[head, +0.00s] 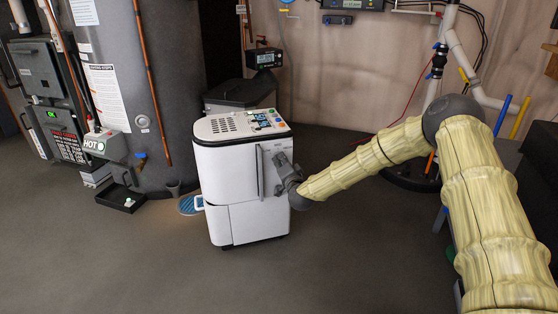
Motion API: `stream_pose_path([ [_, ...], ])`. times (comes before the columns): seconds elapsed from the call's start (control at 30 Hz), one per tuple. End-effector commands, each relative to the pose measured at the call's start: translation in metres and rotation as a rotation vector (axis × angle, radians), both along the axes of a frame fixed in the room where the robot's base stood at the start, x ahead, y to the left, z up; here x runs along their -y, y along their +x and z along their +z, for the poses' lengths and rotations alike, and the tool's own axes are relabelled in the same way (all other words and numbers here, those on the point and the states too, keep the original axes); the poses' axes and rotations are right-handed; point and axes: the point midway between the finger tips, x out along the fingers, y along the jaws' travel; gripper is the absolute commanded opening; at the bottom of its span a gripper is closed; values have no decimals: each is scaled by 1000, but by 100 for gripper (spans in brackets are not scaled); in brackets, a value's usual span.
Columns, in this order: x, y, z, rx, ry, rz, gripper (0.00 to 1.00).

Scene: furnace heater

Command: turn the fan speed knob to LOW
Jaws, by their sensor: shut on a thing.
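A white portable unit (230,190) stands upright on the floor at the middle. Its top has a vent grille and a control panel (266,119) with small coloured buttons and a display. I cannot make out a fan speed knob or a LOW mark at this size. A grey vertical bar (260,172) runs down its front. My gripper (279,158) is at the upper right of the unit's front, right of that bar and below the panel. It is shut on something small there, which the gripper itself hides.
A large grey tank (140,95) and a dark furnace cabinet (45,75) stand at the left. White pipes (452,55) rise at the right. The front floor is clear.

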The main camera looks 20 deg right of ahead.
Motion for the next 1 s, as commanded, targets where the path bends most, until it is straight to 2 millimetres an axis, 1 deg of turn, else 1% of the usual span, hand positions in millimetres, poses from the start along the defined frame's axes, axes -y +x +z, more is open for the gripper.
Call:
stream_pose_path([
  [0.63,1,-1,0,3,-334,-1,0],
  [0.77,1,-1,-1,4,-370,-2,0],
  [1.0,1,0,-1,4,-374,-2,0],
])
